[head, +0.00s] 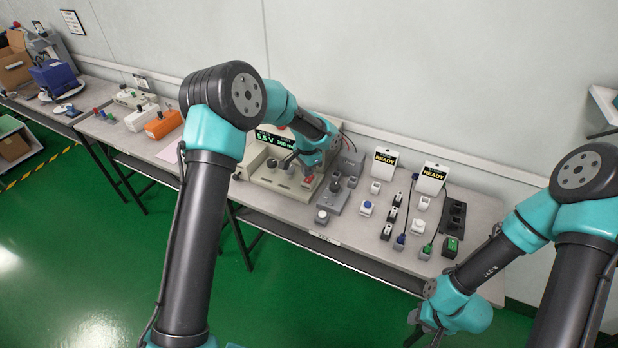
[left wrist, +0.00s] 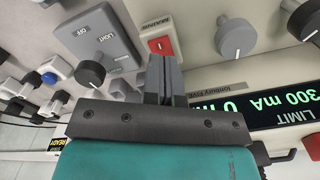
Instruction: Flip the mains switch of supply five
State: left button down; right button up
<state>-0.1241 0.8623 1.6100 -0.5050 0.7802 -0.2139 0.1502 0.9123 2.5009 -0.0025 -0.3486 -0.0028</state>
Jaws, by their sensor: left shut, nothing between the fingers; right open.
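In the left wrist view the red rocker (left wrist: 161,46) sits beside an upside-down MAINS label. My left gripper (head: 305,169) is over the panel, shut and empty. Its fingertips (left wrist: 164,62) are right by the rocker's edge; I cannot tell whether they touch. My right gripper (head: 424,324) is open and empty, low in front of the bench's right end.
A grey LIGHT box (left wrist: 95,45) with a black knob stands close by. Several small switches, two READY signs (head: 384,163) and a black socket block (head: 453,218) fill the bench's right. An orange unit (head: 163,124) lies left.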

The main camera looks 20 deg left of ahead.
aim_at(308, 180)
pick_arm(q)
jog(key=shift+r, duration=2.15)
jog(key=s+f+n+h, duration=0.1)
jog(key=s+f+n, duration=0.2)
jog(key=s+f, duration=0.4)
jog(key=s+a+f+n+h, duration=0.1)
jog(key=s+f+n, duration=0.2)
jog(key=s+f, duration=0.4)
jog(key=s+a+f+n+h, duration=0.1)
jog(key=s+f+n, duration=0.3)
jog(key=s, duration=1.6)
notch_tip(308, 180, down, 4)
jog(key=shift+a+r+t+h, duration=0.2)
jog(key=shift+a+t+h, duration=0.05)
jog(key=shift+t+h, duration=0.15)
